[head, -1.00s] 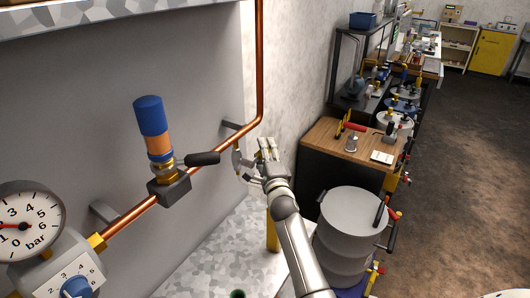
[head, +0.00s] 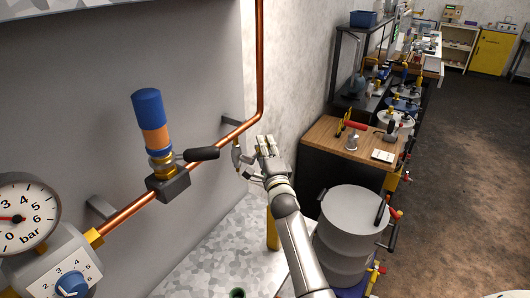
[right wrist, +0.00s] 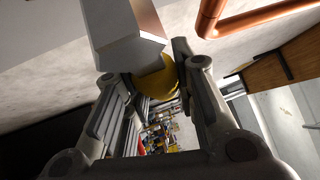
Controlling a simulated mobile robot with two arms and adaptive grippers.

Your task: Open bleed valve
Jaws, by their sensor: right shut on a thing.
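A brass valve (head: 160,163) with a grey block body sits on the copper pipe (head: 130,213) in the head view. A blue and orange cylinder (head: 152,125) rises from it. Its black lever handle (head: 202,154) points right along the pipe. My right gripper (head: 248,159) is just right of the handle's tip, apart from it in the picture. In the right wrist view, a yellow rounded part (right wrist: 155,82) below a pale grey faceted body (right wrist: 124,32) lies between the fingers, and the gripper is shut on it. Which fitting it belongs to I cannot tell. My left gripper is out of view.
A pressure gauge (head: 25,213) and a blue dial knob (head: 72,284) are at the lower left. A grey drum (head: 353,220) stands right of my right arm. A wooden-topped bench (head: 335,143) is behind it. The floor on the right is open.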

